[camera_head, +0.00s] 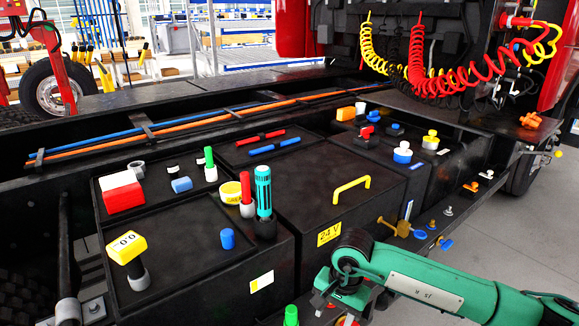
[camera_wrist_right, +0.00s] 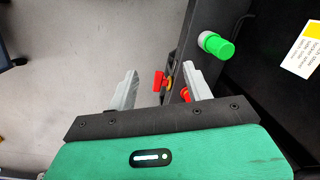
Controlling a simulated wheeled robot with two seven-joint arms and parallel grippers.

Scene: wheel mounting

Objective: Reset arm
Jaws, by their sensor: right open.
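My right arm, green, comes in from the right in the head view. Its gripper (camera_head: 328,284) hangs in front of the black chassis side, mostly hidden by the arm's wrist. In the right wrist view the gripper (camera_wrist_right: 160,68) has its two grey fingers apart, with nothing held between them. A small red part (camera_wrist_right: 158,81) shows beyond the gap, apart from the fingers as far as I can tell. A green-capped knob (camera_wrist_right: 216,44) stands past the right finger. It also shows at the bottom of the head view (camera_head: 291,316). My left gripper is not in view.
The black chassis boxes (camera_head: 180,255) carry coloured fittings, including a yellow handle (camera_head: 351,187) and a teal cylinder (camera_head: 263,190). Coiled red hoses (camera_head: 430,80) hang at the back. A wheel (camera_head: 55,90) stands at the far left. Grey floor (camera_head: 535,225) is open at the right.

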